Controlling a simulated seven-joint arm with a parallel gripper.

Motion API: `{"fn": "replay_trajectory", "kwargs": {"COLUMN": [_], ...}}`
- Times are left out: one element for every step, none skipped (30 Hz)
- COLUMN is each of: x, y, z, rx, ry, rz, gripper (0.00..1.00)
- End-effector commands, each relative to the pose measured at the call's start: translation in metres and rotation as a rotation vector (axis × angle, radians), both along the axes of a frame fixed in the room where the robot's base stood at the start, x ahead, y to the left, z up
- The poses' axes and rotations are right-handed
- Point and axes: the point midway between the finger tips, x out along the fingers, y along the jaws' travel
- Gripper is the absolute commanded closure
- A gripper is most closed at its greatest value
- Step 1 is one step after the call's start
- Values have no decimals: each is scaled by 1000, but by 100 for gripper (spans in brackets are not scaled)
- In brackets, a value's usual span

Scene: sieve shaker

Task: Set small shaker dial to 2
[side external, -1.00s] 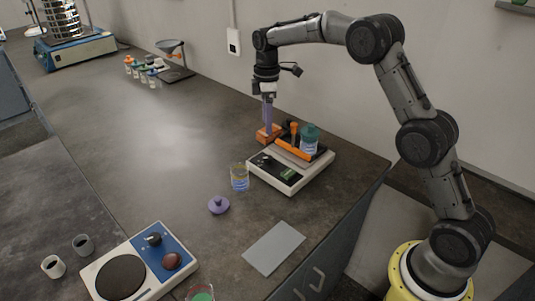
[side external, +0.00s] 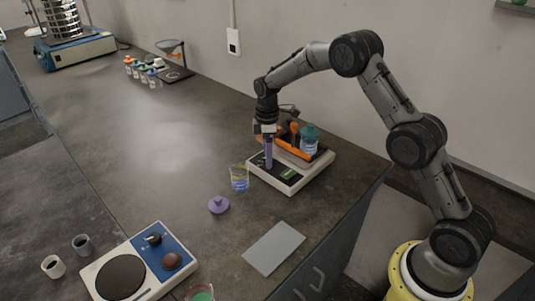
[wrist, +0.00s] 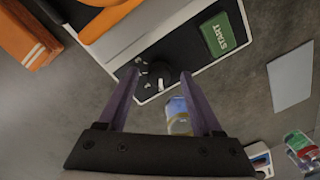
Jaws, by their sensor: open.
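The small shaker (side external: 305,180) is a pale box with a dark front panel, and an orange-framed top carries a teal-lidded jar (side external: 309,138). In the wrist view, its black dial (wrist: 160,75) with a white pointer sits on the panel beside the green START button (wrist: 224,34). Small marks lie around the dial, but I cannot read the numbers. My gripper (wrist: 160,74) has purple fingers, spread apart, with the dial between their tips in the wrist view. In the side view my gripper (side external: 268,164) points down at the panel's left end. I cannot tell whether the fingers touch the dial.
An orange block (wrist: 28,38) lies beside the shaker. A grey plate (side external: 273,249) lies flat in front. A blue-and-white hotplate-like device (side external: 172,240) is at lower left.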

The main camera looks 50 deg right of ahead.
Motion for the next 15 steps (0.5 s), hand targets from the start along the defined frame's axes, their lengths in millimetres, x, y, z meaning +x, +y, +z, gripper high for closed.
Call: {"fn": "replay_trajectory", "kwargs": {"x": [0, 0, 0, 0, 0, 0, 0, 0, 0, 0, 0, 0, 0, 0, 0], "y": [0, 0, 0, 0, 0, 0, 0, 0, 0, 0, 0, 0, 0, 0, 0], "z": [0, 0, 0, 0, 0, 0, 0, 0, 0, 0, 0, 0, 0, 0, 0], "rx": [0, 0, 0, 0, 0, 0, 0, 0, 0, 0, 0, 0, 0, 0, 0], "ry": [0, 0, 0, 0, 0, 0, 0, 0, 0, 0, 0, 0, 0, 0, 0], "rz": [0, 0, 0, 0, 0, 0, 0, 0, 0, 0, 0, 0, 0, 0, 0], "gripper": [33, 33, 39, 44, 49, 57, 62, 67, 75, 80, 85, 93, 98, 100, 100]}}
